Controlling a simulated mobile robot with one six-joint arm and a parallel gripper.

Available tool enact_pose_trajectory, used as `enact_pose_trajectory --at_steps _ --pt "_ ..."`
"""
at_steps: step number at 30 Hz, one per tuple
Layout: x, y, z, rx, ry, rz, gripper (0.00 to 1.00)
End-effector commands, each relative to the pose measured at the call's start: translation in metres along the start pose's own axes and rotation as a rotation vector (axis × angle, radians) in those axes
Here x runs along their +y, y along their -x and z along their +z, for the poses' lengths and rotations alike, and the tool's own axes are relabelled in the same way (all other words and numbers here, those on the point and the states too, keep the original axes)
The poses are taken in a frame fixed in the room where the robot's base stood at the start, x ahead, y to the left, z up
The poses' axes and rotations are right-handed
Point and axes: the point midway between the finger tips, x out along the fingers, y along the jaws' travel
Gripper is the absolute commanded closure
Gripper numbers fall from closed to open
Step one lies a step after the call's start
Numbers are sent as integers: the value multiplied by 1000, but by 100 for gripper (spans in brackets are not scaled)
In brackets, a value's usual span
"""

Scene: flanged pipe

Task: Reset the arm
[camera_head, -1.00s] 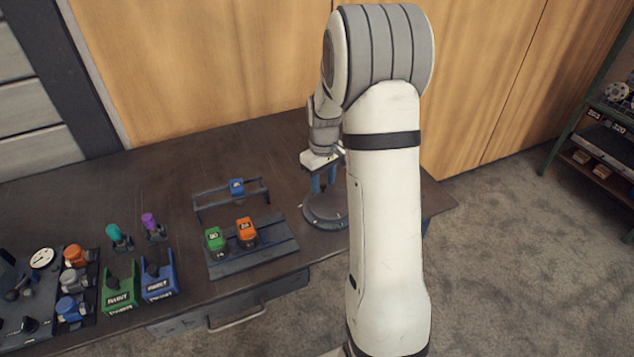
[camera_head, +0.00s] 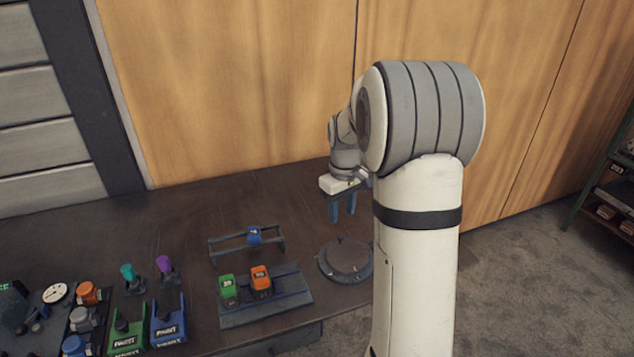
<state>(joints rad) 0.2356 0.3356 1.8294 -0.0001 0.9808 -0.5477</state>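My gripper (camera_head: 343,208) hangs above the right part of the dark workbench, with two blue fingers pointing down. The fingers are apart with a gap between them, and nothing shows in the gap. Below it lies the round dark flange (camera_head: 346,258) on the bench, clear of the fingertips. My white and grey arm stands in front and hides part of the bench's right end.
The bench (camera_head: 190,230) also holds a tray (camera_head: 240,315) with a green block (camera_head: 228,288) and an orange block (camera_head: 261,280). Behind is a low rack (camera_head: 225,255) with a blue piece (camera_head: 254,235). Coloured tools crowd the left. A shelf (camera_head: 610,190) stands far right.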

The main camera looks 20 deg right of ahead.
Motion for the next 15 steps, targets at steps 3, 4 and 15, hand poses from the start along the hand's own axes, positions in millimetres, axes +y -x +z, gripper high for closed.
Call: enact_pose_trajectory --at_steps 3,4,15 --pt "0 0 0 0 1 0 62" --pt "0 0 0 0 1 0 62" --pt "-81 56 63 87 -108 38 62"
